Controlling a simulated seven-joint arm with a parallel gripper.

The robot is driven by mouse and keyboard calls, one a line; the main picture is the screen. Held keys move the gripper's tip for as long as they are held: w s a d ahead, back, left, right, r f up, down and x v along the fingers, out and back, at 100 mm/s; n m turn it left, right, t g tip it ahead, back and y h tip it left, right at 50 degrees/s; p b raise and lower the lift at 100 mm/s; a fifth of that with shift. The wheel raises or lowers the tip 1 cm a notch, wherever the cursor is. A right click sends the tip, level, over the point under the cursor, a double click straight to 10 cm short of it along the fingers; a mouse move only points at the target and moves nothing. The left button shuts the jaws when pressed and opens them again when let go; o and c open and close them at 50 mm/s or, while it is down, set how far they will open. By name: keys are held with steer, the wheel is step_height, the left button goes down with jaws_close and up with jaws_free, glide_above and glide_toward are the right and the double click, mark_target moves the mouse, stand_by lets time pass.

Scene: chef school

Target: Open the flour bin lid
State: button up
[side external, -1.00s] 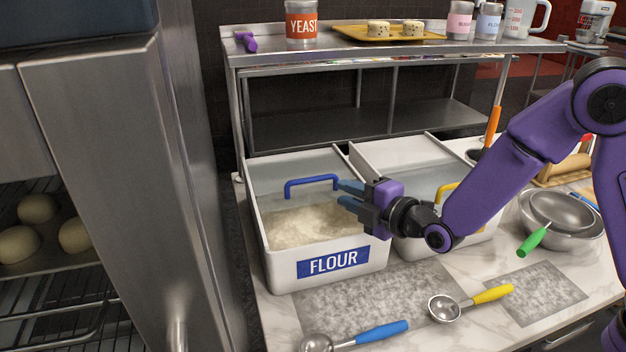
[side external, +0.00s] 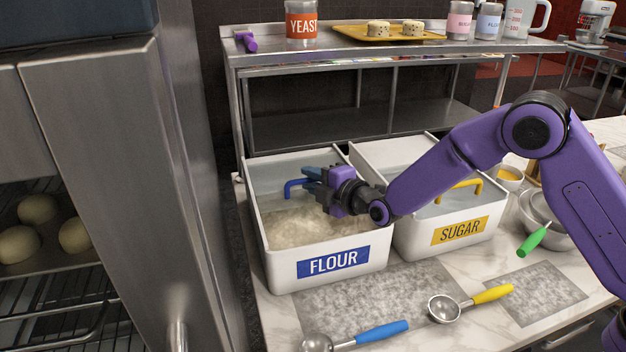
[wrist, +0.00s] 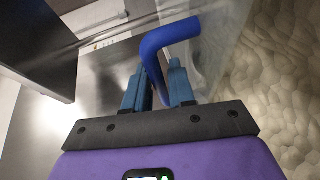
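The flour bin (side external: 276,273) is a white box with a blue FLOUR label, standing on the counter at the left. Pale flour (side external: 290,231) shows in its front part. The lid is see-through and its edges are hard to make out; it appears to lie down. Its blue bar handle (side external: 291,188) is partly hidden by my gripper (side external: 308,180), which reaches in from the right. In the wrist view the handle (wrist: 169,37) rises beyond my blue fingers (wrist: 156,85), with one end between them. The fingers are apart; firm contact does not show.
The sugar bin (side external: 428,250), with a yellow handle (side external: 462,187), stands close on the right. A steel shelf (side external: 400,48) runs behind. A steel oven (side external: 110,150) stands at the left. Scoops with blue (side external: 382,332) and yellow (side external: 493,294) handles lie in front.

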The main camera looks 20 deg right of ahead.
steer(key=shift+c, duration=0.3)
jaws_close()
steer(key=shift+w, duration=1.9)
steer(key=shift+o, duration=0.3)
jaws_free()
steer(key=v, duration=1.7)
steer(key=shift+s, duration=0.15)
